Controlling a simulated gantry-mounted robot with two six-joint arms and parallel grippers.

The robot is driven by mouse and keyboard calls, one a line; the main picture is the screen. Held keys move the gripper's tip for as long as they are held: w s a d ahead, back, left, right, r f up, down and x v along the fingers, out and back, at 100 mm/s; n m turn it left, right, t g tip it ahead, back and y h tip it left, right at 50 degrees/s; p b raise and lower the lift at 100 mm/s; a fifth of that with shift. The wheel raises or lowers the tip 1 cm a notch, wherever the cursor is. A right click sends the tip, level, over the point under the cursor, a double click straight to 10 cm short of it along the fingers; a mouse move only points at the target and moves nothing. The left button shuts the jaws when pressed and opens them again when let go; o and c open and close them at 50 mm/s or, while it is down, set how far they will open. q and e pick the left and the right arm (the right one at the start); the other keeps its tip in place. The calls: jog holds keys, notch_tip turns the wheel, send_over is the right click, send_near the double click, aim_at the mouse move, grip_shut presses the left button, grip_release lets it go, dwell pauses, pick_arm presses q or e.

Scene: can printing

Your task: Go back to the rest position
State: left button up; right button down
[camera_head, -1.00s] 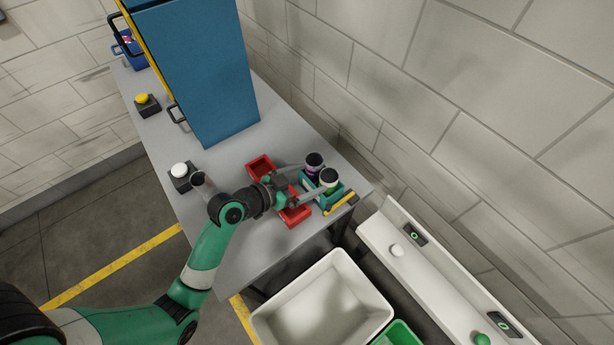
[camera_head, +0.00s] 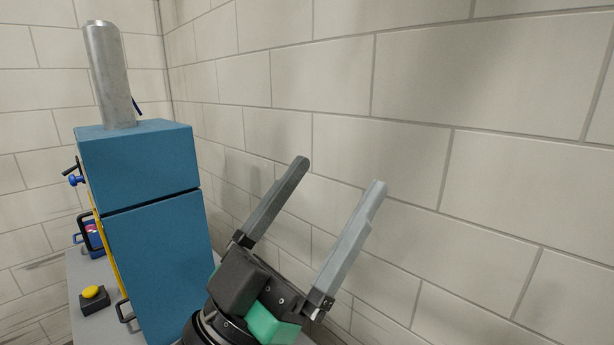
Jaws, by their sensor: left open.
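My left gripper (camera_head: 340,178) is large in the lower middle of the head view. Its two long grey fingers are spread wide and point up, with nothing between them. It is raised in front of the brick wall, to the right of the blue machine (camera_head: 155,240). My right gripper is not in view.
The blue machine has a metal cylinder (camera_head: 108,75) on top. A yellow button (camera_head: 93,293) on a black box and a blue container (camera_head: 94,238) stand left of it on the grey table (camera_head: 82,268). The brick wall (camera_head: 480,110) fills the right side.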

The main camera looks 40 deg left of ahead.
pick_arm(q)
jog(key=shift+n+t, duration=0.3)
jog(key=shift+t, duration=0.4)
jog(key=s+r, duration=0.1)
jog(key=r, duration=0.1)
jog(key=s+d+r, duration=0.1)
jog(key=s+r, duration=0.1)
jog(key=shift+s, duration=0.2)
notch_tip(320, 180, up, 18)
jog(key=p, duration=1.8)
jog(key=shift+w+r, duration=0.1)
